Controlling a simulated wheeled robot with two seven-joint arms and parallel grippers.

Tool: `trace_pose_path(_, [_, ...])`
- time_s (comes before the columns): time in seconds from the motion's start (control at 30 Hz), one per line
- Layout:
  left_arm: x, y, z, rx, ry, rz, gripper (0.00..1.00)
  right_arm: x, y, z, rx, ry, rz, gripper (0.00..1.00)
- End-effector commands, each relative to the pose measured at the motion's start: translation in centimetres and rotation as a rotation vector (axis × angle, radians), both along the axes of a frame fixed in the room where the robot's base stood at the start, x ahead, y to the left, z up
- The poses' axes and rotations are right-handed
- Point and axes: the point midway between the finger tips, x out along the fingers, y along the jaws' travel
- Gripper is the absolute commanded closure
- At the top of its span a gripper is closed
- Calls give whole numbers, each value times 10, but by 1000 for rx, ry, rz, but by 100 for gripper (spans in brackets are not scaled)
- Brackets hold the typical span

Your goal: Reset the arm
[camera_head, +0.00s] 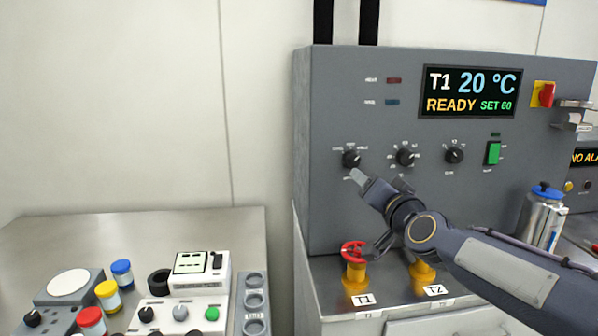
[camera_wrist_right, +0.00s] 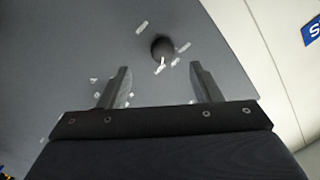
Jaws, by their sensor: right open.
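My right arm comes in from the right in the head view. Its gripper (camera_head: 357,177) is in front of the grey reactor panel (camera_head: 330,110), just below the leftmost black knob (camera_head: 351,159). In the right wrist view the gripper (camera_wrist_right: 160,72) is open, its two fingers apart with nothing between them. A dark round knob (camera_wrist_right: 162,47) with a white pointer mark shows beyond the fingertips, roughly between them. The gripper appears apart from the knob. The display (camera_head: 468,92) reads T1 20 °C, READY, SET 60. My left gripper is not in view.
Under my right forearm are the red valve wheel (camera_head: 353,251) at T1 and a yellow fitting (camera_head: 423,272) at T2. A steel flask (camera_head: 543,215) with a blue cap stands at the right. Jars and a white instrument (camera_head: 200,275) crowd the left bench.

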Motion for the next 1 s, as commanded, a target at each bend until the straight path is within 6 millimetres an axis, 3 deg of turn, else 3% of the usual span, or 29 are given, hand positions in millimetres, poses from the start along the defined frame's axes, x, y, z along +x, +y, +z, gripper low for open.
trace_pose_path(0.07, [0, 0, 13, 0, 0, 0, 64, -39, -3, -4, -50, 83, 54, 42])
trace_pose_path(0.13, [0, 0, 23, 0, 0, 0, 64, -83, -4, -25, -104, 200, 119, 42])
trace_pose_path(0.3, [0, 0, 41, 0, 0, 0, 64, -195, -5, -93, -203, 498, 244, 42])
trace_pose_path(0.5, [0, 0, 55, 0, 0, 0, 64, -302, -3, -160, -256, 781, 335, 42])
trace_pose_path(0.6, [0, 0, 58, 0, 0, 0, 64, -334, -2, -181, -266, 869, 360, 42])
trace_pose_path(0.7, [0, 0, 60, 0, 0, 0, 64, -351, -1, -192, -272, 916, 374, 42])
trace_pose_path(1.0, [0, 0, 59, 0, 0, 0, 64, -355, 0, -196, -273, 931, 379, 42])
